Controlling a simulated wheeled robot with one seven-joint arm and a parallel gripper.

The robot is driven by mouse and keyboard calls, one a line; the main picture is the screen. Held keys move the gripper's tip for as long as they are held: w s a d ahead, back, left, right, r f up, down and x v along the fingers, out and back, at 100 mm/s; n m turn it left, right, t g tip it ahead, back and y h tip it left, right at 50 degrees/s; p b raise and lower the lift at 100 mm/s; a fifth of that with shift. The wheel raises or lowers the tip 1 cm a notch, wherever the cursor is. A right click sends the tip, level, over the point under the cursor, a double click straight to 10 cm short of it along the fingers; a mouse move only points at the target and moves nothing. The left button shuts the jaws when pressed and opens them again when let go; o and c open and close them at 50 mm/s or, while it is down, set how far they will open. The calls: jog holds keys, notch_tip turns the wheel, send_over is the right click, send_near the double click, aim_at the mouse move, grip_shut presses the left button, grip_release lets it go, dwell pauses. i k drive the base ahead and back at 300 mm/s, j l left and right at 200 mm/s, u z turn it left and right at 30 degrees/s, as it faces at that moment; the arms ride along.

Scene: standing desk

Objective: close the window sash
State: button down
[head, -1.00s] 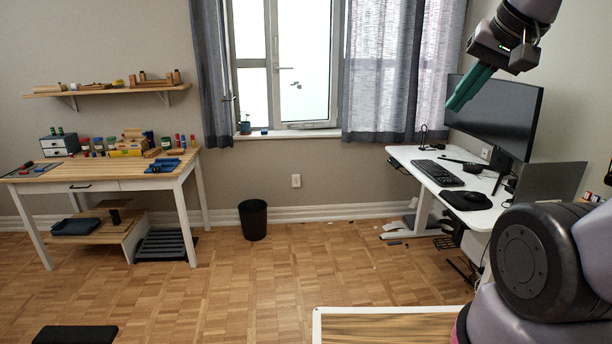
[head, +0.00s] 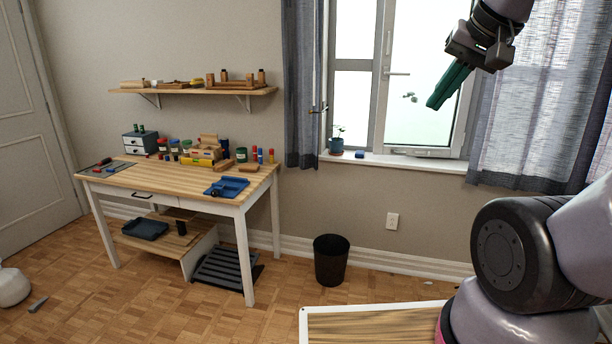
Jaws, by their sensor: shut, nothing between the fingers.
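The window sash (head: 425,100) is at the upper right of the head view, a pale frame around bright glass with a lever handle (head: 397,73) on its left side. It looks swung inward at an angle, its lower right corner out over the sill. Fixed panes (head: 352,95) show to its left. My gripper (head: 436,105) is shut and empty, its green fingers together and pointing down left. It overlaps the sash in the picture; I cannot tell how far apart they are.
A plant pot (head: 336,146) and a small blue item stand on the sill (head: 400,160). Grey curtains (head: 303,80) hang on both sides. A workbench (head: 190,180) stands left, a black bin (head: 331,260) below the window. The floor (head: 200,315) in front is mostly open.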

aim_at(453, 150)
jog(key=i+u, duration=0.45)
jog(key=i, duration=0.65)
jog(key=i+j+z, duration=0.3)
jog(key=i+z, duration=0.15)
jog(key=i, duration=0.2)
jog(key=i+j+z, duration=0.95)
jog(key=j, duration=0.25)
jog(key=i, duration=0.1)
